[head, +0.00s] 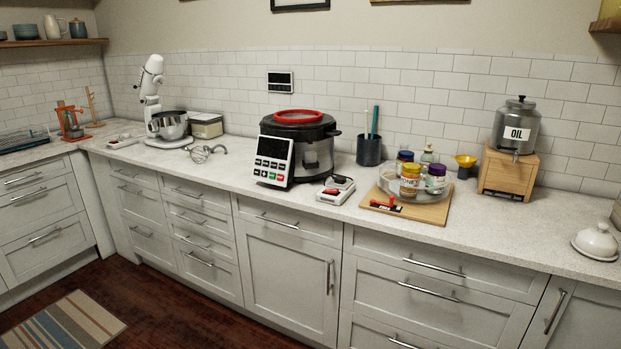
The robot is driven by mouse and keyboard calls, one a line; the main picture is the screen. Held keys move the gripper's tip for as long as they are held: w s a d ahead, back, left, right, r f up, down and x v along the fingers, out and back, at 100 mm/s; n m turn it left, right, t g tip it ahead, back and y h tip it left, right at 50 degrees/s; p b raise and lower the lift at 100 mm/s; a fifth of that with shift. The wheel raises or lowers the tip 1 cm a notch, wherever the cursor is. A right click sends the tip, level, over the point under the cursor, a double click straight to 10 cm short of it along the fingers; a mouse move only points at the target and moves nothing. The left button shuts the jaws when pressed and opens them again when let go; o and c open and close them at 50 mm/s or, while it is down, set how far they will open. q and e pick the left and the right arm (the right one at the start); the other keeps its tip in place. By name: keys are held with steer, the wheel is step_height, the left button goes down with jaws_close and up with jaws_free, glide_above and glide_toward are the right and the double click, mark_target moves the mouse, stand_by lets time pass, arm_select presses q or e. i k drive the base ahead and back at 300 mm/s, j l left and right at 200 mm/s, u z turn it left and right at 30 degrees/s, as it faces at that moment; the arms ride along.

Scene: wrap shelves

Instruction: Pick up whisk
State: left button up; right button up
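A metal wire whisk (201,153) lies on the white speckled countertop (226,166). It sits between the stand mixer on its left and the large cooker on its right. Its wire loops and a thin end are visible, and nothing covers it. Neither of my grippers shows in the head view.
A stand mixer (152,85) with a steel bowl (170,125), a box (206,127) and a cooker (317,155) stand near the whisk. Farther right are a wooden board (429,212) with jars and an oil dispenser (514,125). A striped rug (62,331) lies on the floor.

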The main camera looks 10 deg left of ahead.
mark_target(184, 149)
steer(key=i+j+u, duration=0.2)
steer(key=i+u, duration=0.2)
steer(key=i, duration=0.15)
steer(key=i+u, duration=0.4)
steer(key=i, duration=0.2)
steer(key=i+u, duration=0.4)
steer(key=i, duration=0.15)
steer(key=l, duration=0.05)
